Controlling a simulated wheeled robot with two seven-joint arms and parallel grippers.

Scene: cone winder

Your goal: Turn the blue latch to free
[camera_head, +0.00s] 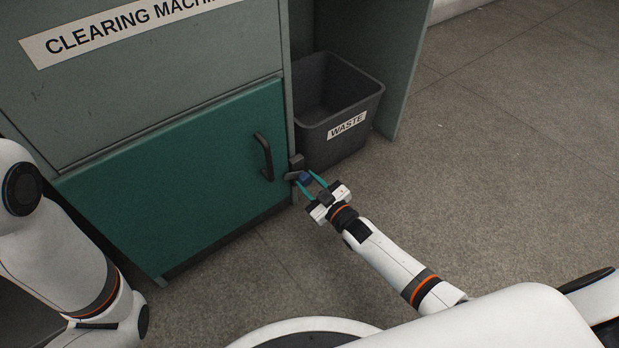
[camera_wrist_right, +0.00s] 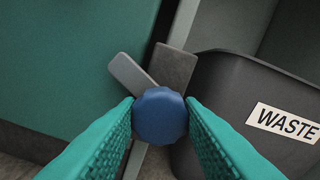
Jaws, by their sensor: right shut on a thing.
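The blue latch (camera_head: 304,178) is at the right edge of the green door (camera_head: 180,170), below and right of the door's black handle (camera_head: 263,156). In the right wrist view its round blue knob (camera_wrist_right: 160,116) sits between my right gripper's teal fingers, with a grey latch bar (camera_wrist_right: 131,74) slanting up and left from it toward the door. My right gripper (camera_head: 309,183) is shut on the blue knob, one finger on each side. The door looks closed. My left arm shows at the left edge of the head view, but its gripper is out of the picture.
A dark waste bin (camera_head: 338,108) labelled WASTE stands just right of the latch, close to my right gripper; it also shows in the right wrist view (camera_wrist_right: 225,95). The floor to the right is clear.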

